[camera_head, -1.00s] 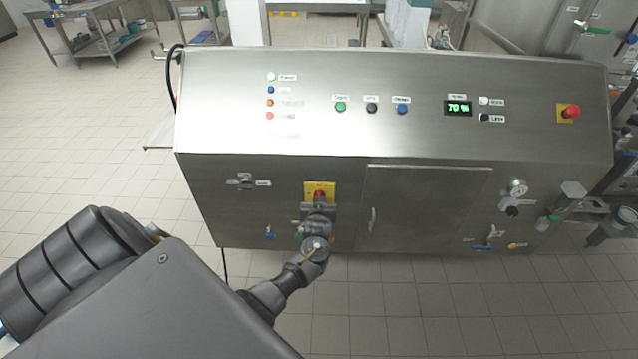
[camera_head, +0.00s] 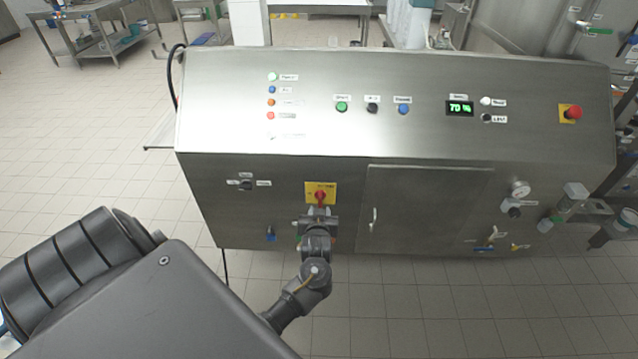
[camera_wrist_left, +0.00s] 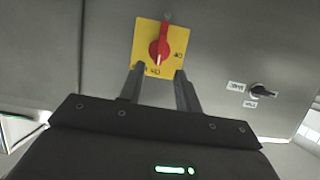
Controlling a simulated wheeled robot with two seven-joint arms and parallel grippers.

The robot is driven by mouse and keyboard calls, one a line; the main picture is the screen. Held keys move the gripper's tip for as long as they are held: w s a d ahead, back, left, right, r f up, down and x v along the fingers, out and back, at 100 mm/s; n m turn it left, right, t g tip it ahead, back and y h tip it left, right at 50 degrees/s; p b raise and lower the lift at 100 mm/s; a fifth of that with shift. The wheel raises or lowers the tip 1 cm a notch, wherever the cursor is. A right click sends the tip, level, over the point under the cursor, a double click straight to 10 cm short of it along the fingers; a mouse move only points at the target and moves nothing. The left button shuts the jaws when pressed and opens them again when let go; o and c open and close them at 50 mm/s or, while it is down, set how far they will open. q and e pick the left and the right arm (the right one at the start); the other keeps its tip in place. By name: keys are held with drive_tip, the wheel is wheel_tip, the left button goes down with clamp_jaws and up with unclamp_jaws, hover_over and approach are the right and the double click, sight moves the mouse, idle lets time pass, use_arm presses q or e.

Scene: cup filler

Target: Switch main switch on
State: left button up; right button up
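The main switch (camera_head: 320,195) is a red rotary knob on a yellow plate, on the lower front of the steel machine. It shows fully in the left wrist view (camera_wrist_left: 159,46), where its handle stands roughly upright in the picture. The plate's lettering is too small to read surely. My left gripper (camera_head: 319,212) is just below and in front of the switch in the head view. In the left wrist view its two fingers (camera_wrist_left: 159,88) are apart, with nothing between them; their tips end near the plate's edge. My right gripper is not in view.
A small black selector (camera_head: 246,184) is left of the switch. A cabinet door (camera_head: 425,212) with a handle is to its right.

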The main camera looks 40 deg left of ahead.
use_arm(q)
drive_tip(key=shift+v, duration=1.6)
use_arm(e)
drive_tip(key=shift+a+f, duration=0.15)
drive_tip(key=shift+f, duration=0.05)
use_arm(q)
drive_tip(key=s+d+f+m+g+h+b, duration=0.1)
drive_tip(key=s+d+f+m+h, duration=0.15)
drive_tip(key=f, duration=0.65)
drive_tip(key=s+d+f+m+g+h+b, duration=0.1)
drive_tip(key=s+d+f+m+h, duration=0.2)
drive_tip(key=f, duration=0.7)
drive_tip(key=s+d+f+m+h, duration=0.1)
drive_tip(key=s+d+f, duration=0.3)
drive_tip(key=f, duration=0.5)
drive_tip(key=s+d+f+m+g+h+b, duration=0.1)
drive_tip(key=s+d+f+m+g+b, duration=0.2)
drive_tip(key=s+f, duration=1.05)
drive_tip(key=s+f+g+b, duration=0.1)
drive_tip(key=s+f+g, duration=0.1)
drive_tip(key=s, duration=0.9)
drive_tip(key=s+a+f+g, duration=0.1)
drive_tip(key=s+f, duration=0.4)
drive_tip(key=s, duration=0.6)
drive_tip(key=shift+g+h+b, duration=0.35)
drive_tip(key=shift+g+h, duration=0.1)
drive_tip(key=shift+g, duration=0.45)
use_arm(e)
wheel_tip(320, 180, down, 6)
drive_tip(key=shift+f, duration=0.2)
